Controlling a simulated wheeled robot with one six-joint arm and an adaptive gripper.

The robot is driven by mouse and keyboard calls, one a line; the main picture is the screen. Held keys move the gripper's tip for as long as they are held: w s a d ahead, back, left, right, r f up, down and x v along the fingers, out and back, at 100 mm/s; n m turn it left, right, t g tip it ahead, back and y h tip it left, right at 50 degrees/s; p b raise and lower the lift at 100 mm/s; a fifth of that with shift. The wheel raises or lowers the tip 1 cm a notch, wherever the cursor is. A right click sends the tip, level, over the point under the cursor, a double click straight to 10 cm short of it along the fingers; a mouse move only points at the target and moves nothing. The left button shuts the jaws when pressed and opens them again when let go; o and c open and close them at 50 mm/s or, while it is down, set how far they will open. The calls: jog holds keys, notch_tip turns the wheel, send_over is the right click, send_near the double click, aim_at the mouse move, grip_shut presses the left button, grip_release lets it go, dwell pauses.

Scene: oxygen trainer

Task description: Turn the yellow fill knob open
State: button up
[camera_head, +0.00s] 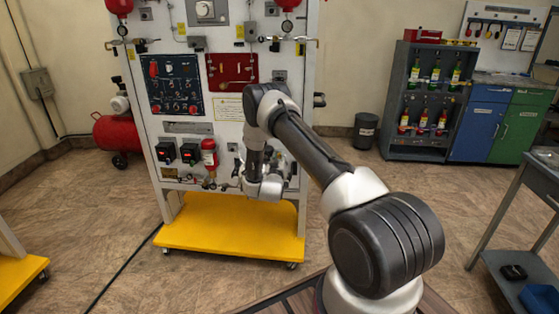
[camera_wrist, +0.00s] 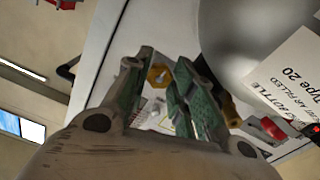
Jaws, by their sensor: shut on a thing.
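The yellow fill knob (camera_wrist: 158,76) shows in the wrist view between the two green-padded fingertips. My gripper (camera_wrist: 160,64) is shut on it, with one finger on each side. The fingers hide parts of the knob's sides, and I cannot tell how far it is turned. In the head view my arm reaches to the lower right of the trainer panel (camera_head: 222,118). There the wrist hides the knob.
A grey bottle (camera_wrist: 245,35) with a white label (camera_wrist: 290,75) is close to the right finger in the wrist view. A red knob (camera_wrist: 268,130) lies lower right. In the head view a red cylinder (camera_head: 209,153) is left of my wrist, above the yellow base (camera_head: 225,228).

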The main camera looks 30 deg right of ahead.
jog(key=shift+s+f, duration=0.1)
jog(key=shift+f, duration=0.05)
jog(key=o, duration=0.7)
jog(key=shift+o, duration=0.2)
jog(key=shift+a, duration=0.1)
jog(key=v, duration=1.2)
